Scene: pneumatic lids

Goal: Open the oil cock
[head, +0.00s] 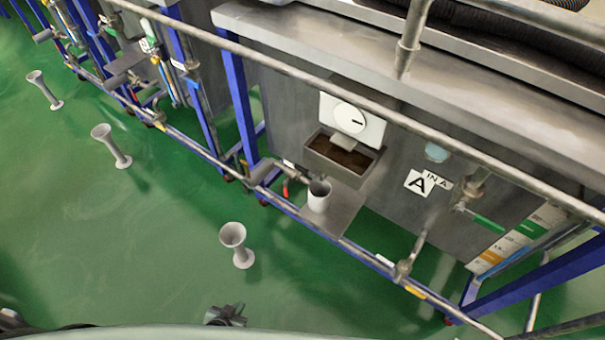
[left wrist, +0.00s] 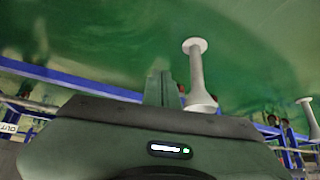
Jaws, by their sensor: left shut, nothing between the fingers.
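A small cock with a red handle (head: 286,188) sits on the pipe in front of the grey machine, beside a white cup (head: 319,196). Another valve with a green handle (head: 488,223) is at the right; I cannot tell from any label which is the oil cock. My left gripper (head: 225,315) is at the bottom edge of the head view, low over the green floor and well apart from both valves. In the left wrist view its fingers (left wrist: 160,87) are together and hold nothing. My right gripper is not seen.
Flared grey stands (head: 237,245) are on the green floor in front of the machines; one (left wrist: 200,75) shows near the fingers in the left wrist view. A blue frame and metal rail (head: 345,243) run along the machine front.

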